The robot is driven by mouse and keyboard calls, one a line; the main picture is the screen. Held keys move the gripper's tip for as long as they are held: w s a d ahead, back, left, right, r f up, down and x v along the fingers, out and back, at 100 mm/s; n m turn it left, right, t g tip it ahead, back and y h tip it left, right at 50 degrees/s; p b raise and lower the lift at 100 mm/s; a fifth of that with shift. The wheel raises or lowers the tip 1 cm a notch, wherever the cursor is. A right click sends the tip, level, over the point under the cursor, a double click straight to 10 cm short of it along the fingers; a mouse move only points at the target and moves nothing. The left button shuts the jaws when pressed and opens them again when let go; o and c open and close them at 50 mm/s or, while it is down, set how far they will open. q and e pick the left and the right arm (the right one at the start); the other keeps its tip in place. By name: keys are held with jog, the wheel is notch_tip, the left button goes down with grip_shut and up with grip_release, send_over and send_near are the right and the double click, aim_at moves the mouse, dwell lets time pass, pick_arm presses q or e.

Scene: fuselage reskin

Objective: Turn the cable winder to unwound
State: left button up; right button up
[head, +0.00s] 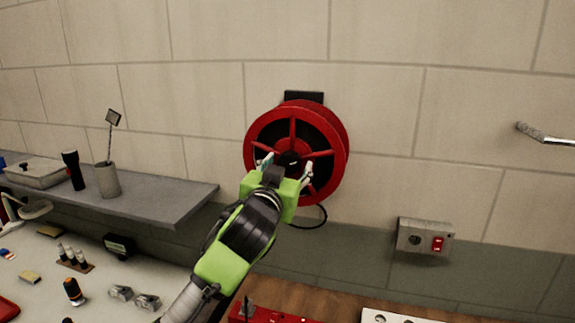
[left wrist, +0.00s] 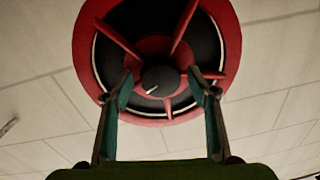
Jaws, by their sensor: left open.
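The cable winder (head: 335,137) is a red reel with spokes and a dark inside, mounted on the block wall in the middle of the head view. In the left wrist view the cable winder (left wrist: 232,35) fills the top middle, with its dark round hub (left wrist: 160,80) between my fingers. My left gripper (head: 287,168) is open in front of the reel's lower part. In the left wrist view the fingertips of my left gripper (left wrist: 161,82) stand on either side of the hub. I cannot tell whether they touch it. My right gripper is not in view.
A grey shelf (head: 150,205) at the left holds a cup (head: 107,180), a dark flashlight (head: 73,169) and a box (head: 38,173). A bench with small tools lies below it. A wall box with a red switch (head: 437,243) is right of the reel. A dark cable (head: 312,222) hangs below.

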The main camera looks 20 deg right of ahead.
pick_arm(q)
jog(key=c, duration=1.1)
